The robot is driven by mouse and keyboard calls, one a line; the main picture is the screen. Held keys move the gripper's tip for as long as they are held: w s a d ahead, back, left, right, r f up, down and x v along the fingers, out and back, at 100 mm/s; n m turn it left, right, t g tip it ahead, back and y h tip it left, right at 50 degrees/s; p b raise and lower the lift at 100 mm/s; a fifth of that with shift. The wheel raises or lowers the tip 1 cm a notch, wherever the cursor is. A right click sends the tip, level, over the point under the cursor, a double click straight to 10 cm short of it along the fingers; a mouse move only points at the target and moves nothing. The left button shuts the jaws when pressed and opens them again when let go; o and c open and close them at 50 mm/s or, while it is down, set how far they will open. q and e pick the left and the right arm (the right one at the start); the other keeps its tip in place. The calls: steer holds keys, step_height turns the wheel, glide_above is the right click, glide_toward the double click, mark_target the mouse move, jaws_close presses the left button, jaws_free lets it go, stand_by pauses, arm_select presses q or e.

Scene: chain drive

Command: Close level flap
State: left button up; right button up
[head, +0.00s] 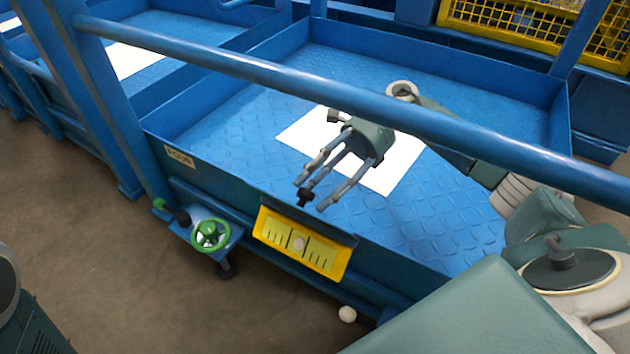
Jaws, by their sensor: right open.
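The level flap (322,258) is a yellow panel with dark scale marks and a pale round spot in its middle. It sits on the front wall of the blue tray, below the rim, tilted outward from a dark frame along its upper edge, so it looks open. My right gripper (312,196), grey-green with long thin fingers, is open and empty. It reaches in from the right under the blue rail, with its fingertips above and behind the flap in the picture, near the tray's rim. They look apart from the flap. My left gripper is out of view.
A blue rail (300,85) crosses above my right arm. The blue tray (440,225) has a white sheet (400,178) on its floor. A green handwheel (211,235) stands left of the flap. A small white ball-like thing (347,314) is below.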

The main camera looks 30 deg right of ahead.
jaws_close()
stand_by(0.3)
